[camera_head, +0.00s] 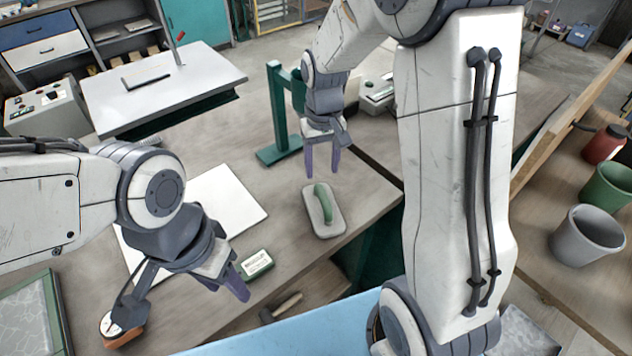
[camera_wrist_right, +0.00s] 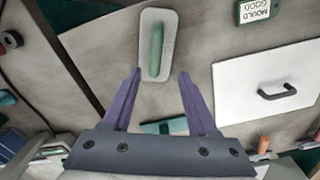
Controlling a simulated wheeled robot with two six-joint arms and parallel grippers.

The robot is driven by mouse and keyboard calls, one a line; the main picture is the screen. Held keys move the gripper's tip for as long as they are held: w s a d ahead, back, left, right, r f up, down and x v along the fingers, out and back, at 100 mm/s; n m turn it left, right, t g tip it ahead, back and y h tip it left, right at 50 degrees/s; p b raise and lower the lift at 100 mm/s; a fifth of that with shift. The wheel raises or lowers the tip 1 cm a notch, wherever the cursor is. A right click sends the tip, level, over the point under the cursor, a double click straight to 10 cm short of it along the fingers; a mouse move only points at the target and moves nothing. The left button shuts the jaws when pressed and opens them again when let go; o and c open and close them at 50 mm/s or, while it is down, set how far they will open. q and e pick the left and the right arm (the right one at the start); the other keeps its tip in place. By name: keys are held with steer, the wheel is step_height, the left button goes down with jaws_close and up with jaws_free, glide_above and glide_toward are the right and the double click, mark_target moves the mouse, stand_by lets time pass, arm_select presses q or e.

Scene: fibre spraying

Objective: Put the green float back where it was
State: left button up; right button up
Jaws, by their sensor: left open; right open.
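The green float (camera_head: 324,209) has a pale rectangular plate and a green handle. It lies flat on the wooden workbench near its right front corner, handle up. It also shows in the right wrist view (camera_wrist_right: 157,45), ahead of the fingertips. My right gripper (camera_head: 322,172) is open and empty, pointing down just behind and above the float, not touching it. Its purple fingers show in the right wrist view (camera_wrist_right: 160,75). My left gripper (camera_head: 240,285) is open over the front left of the bench, beside a small green labelled box, and holds nothing that I can see.
The green box labelled MOULD GOOD (camera_head: 256,264) lies left of the float. A white board (camera_head: 228,194) lies on the bench behind it. A green stand (camera_head: 279,125) rises behind my right gripper. Buckets (camera_head: 587,238) stand at the right. Bench beside the float is clear.

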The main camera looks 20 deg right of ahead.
steer(key=s+a+r+n, duration=0.4)
steer(key=s+a+r, duration=0.1)
steer(key=s+a, duration=0.6)
steer(key=s+a+n+y, duration=0.1)
steer(key=s+a+n, duration=0.1)
steer(key=s, duration=1)
steer(key=shift+a+r+n, duration=0.15)
steer(key=shift+r+n, duration=0.15)
steer(key=shift+n, duration=0.5)
